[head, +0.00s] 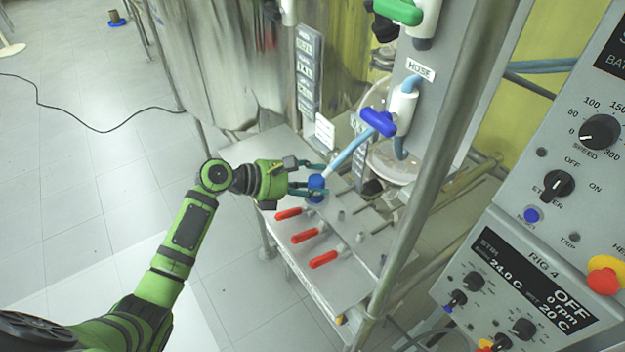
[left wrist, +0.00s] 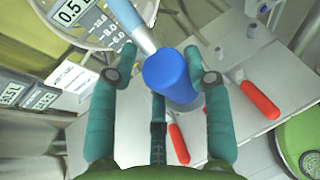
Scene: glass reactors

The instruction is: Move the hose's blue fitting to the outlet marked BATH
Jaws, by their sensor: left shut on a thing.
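The hose's blue fitting (head: 316,188) is between the fingers of my left gripper (head: 310,181), at the far left end of the grey bench. In the left wrist view the blue fitting (left wrist: 172,76) is large, with the teal fingers on both sides of it. The pale blue hose (head: 347,154) rises from it to a white valve with a blue handle (head: 378,122) below the HOSE label (head: 420,70). I cannot tell whether the fitting sits on an outlet. No label reading BATH is legible at the outlets. My right gripper is not in view.
Three red handles (head: 308,236) line the bench top (head: 350,280), with small metal stubs (head: 341,214) beside them. A steel post (head: 432,170) stands in front of the bench's right side. A control panel (head: 530,270) fills the right. Floor at left is mostly clear.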

